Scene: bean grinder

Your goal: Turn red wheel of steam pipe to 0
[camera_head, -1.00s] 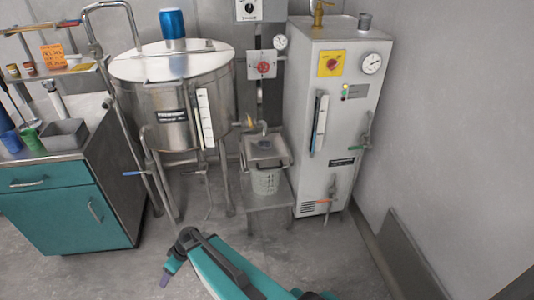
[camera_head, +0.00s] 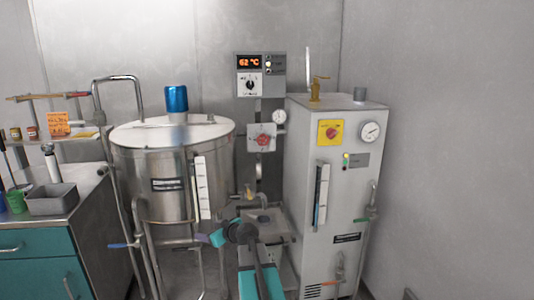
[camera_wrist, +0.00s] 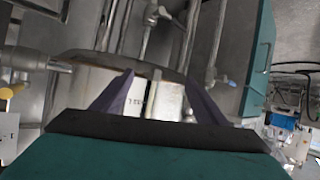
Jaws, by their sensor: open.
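A red wheel (camera_head: 263,141) sits on a grey plate between the steel tank and the white cabinet, under the temperature display. Its markings are too small to read. My gripper (camera_head: 208,239) is well below and left of the wheel in the head view, apart from it, in front of the tank's legs. In the wrist view my gripper (camera_wrist: 160,88) is open, with its two dark fingers spread and nothing held. I cannot make out the red wheel in the wrist view.
The steel tank (camera_head: 150,185) stands left, with pipes and valves around it. The white cabinet (camera_head: 342,220) stands right, with a red knob on a yellow plate (camera_head: 330,132) and a gauge (camera_head: 370,131). A counter (camera_head: 70,210) is at far left.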

